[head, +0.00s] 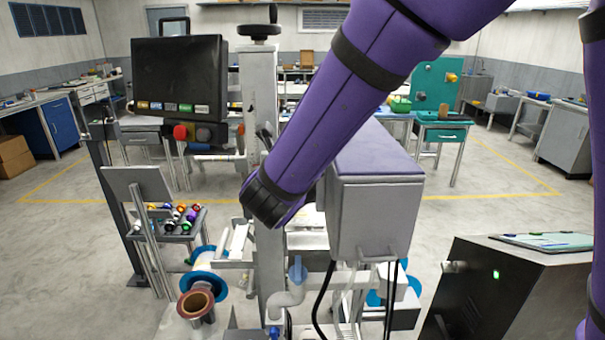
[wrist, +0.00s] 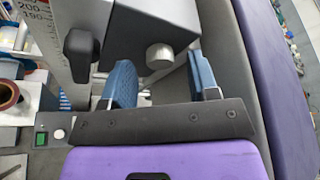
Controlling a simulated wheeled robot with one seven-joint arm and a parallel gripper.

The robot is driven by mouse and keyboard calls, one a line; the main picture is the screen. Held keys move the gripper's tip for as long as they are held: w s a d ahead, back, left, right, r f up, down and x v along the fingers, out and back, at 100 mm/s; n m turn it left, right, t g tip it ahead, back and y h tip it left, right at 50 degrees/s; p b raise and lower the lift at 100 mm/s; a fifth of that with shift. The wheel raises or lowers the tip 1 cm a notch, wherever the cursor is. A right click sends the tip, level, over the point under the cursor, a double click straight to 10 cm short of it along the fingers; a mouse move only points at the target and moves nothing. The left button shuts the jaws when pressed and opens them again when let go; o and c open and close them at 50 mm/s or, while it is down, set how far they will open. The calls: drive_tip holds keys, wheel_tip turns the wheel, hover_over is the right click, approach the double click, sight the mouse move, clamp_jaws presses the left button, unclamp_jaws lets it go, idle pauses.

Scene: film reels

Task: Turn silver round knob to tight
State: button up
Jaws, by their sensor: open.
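The silver round knob (wrist: 159,56) shows in the wrist view, a short cylinder sticking out from the grey housing. My gripper (wrist: 163,76) has two blue-padded fingers spread apart, one on each side of the knob's line and lower in the picture. The knob appears between them and slightly beyond their tips. I see no contact with the knob, and the depth gap is hard to judge. In the head view my purple arm crosses in front of the machine's grey box (head: 378,215). The knob and my gripper are hidden there.
A black lever handle (wrist: 80,50) is left of the knob, beside a vertical scale (wrist: 30,15). In the head view a dark monitor (head: 178,75) stands left of the grey column (head: 257,85). A dark cabinet (head: 500,290) stands at right. Open floor lies beyond.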

drive_tip(key=shift+w+d+f, duration=0.1)
drive_tip(key=shift+w+f, duration=0.05)
drive_tip(key=shift+w, duration=0.25)
drive_tip(key=shift+c, duration=0.3)
drive_tip(key=c, duration=0.9)
drive_tip(key=shift+o, duration=0.2)
drive_tip(key=shift+m+y, duration=0.4)
drive_tip(key=shift+m, duration=0.2)
drive_tip(key=o, duration=0.9)
drive_tip(key=v, duration=1.1)
drive_tip(key=shift+w, duration=0.1)
